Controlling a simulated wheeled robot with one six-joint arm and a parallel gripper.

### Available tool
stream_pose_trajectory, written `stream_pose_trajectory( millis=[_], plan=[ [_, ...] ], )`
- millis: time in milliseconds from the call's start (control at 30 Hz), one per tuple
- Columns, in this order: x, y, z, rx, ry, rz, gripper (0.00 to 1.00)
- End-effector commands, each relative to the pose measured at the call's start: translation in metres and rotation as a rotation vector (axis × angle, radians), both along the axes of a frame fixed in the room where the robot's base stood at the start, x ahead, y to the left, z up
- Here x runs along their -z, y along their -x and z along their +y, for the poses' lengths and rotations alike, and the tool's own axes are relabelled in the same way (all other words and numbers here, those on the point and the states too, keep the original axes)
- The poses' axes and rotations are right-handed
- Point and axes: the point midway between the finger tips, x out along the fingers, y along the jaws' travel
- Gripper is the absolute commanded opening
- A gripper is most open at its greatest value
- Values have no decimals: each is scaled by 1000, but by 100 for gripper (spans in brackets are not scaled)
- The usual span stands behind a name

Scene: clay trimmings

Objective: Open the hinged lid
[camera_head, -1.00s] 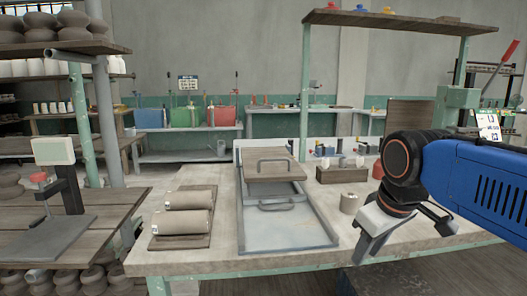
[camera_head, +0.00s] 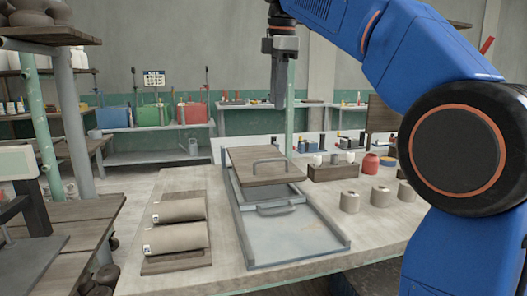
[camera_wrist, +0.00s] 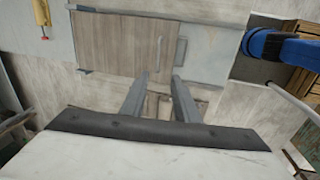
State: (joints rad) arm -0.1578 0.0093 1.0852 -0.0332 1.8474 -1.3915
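The wooden hinged lid (camera_head: 252,175) lies over the far part of a shallow grey metal box (camera_head: 337,240). A grey bar handle (camera_head: 270,163) stands on the lid, and a second grey handle (camera_head: 280,209) is at the near edge of the covered part. The lid looks closed. My gripper (camera_head: 281,104) points down in the air, above and behind the lid, touching nothing. The wrist view shows its two fingers (camera_wrist: 160,80) apart and empty, with the lid (camera_wrist: 115,42) beyond them.
Several small pots (camera_head: 350,202) and a wooden holder (camera_head: 333,172) stand to the right. Bench surface shows between the box and these pots.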

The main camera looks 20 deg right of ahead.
Motion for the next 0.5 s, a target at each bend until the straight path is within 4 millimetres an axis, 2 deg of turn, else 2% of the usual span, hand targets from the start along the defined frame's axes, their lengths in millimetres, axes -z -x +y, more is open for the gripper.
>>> stream_pose_trajectory(
  millis=[100,233,500],
  plan=[
    [-3,-4,2,-28,6,4,28],
    [4,-6,2,-33,8,5,28],
    [47,-14,2,-31,7,6,28]
  ],
)
